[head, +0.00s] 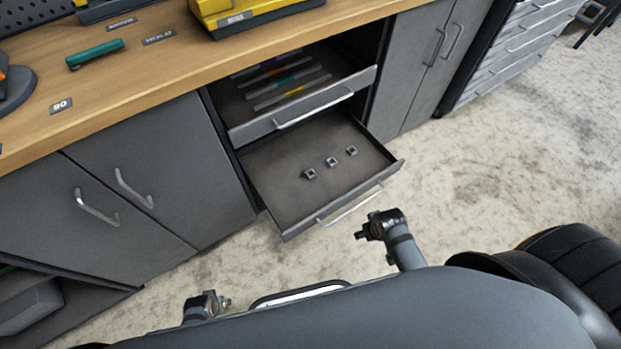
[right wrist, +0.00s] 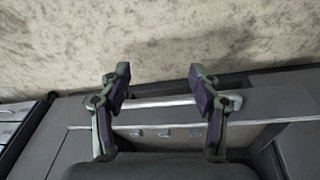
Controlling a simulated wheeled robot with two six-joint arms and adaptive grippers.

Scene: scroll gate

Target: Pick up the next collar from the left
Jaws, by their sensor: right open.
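Three small grey collars sit in a slanting row on the floor of the open lower drawer (head: 285,205): the left collar (head: 309,174), the middle collar (head: 331,162) and the right collar (head: 351,151). My right gripper (head: 364,231) is outside the drawer, near its front edge, apart from the collars. In the right wrist view its two fingers (right wrist: 160,84) are spread and empty, with the collars (right wrist: 165,133) small beyond them. My left gripper (head: 220,303) is low at the left, away from the drawer; its fingers are too small to read.
The upper drawer (head: 250,130), partly open above, holds several flat coloured strips and overhangs the lower drawer's back. The lower drawer's handle (head: 350,207) sticks out in front. The wooden worktop (head: 190,60) carries a green tool (head: 95,54) and a yellow case (head: 250,12).

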